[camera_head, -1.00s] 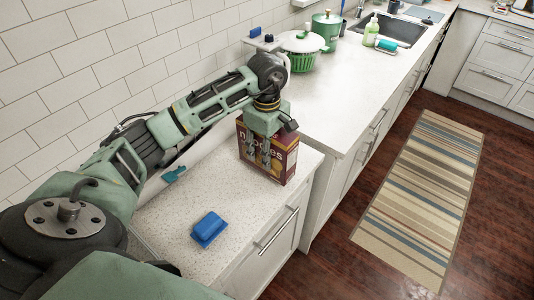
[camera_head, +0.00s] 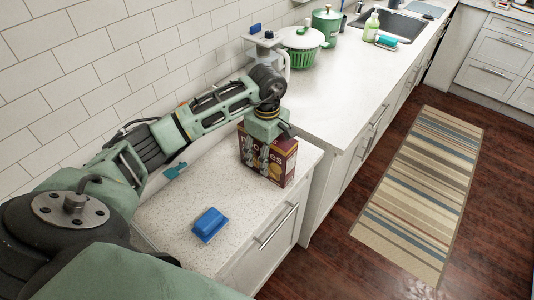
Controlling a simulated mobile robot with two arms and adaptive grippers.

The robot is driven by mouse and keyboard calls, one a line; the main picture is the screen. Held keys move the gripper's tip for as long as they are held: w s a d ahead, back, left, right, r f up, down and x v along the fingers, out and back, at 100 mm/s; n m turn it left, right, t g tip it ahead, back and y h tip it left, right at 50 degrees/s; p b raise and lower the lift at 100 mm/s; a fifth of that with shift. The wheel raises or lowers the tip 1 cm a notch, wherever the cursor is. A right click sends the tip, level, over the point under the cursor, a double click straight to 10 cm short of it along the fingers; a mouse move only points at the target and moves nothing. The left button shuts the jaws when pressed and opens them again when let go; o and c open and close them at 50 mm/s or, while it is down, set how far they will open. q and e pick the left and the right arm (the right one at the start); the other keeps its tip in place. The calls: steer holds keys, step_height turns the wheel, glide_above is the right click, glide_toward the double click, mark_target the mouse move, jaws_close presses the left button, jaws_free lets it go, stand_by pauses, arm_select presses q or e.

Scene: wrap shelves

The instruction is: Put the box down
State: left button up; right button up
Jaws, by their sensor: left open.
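The box (camera_head: 284,161), dark red with "noodles" lettering, stands upright on the lower speckled counter (camera_head: 180,213), near its far right corner against the higher counter. My left gripper (camera_head: 265,162) points down in front of the box's lettered face, its fingers covering part of the letters. The fingers are apart. Whether they touch the box cannot be told. My right gripper is not in view.
A blue butter dish (camera_head: 209,224) sits on the lower counter in front of the box. A teal item (camera_head: 175,170) lies by the wall. A green salad spinner (camera_head: 302,50) and green canister (camera_head: 327,25) stand on the higher counter. The counter's front right edge drops to the floor.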

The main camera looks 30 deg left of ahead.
arm_select(q)
steer(key=shift+r, duration=0.15)
steer(key=shift+w+r, duration=0.1)
steer(key=shift+r, duration=0.2)
step_height(320, 180, up, 10)
steer(key=b, duration=0.3)
steer(key=shift+r, duration=0.75)
steer(key=shift+f, duration=0.1)
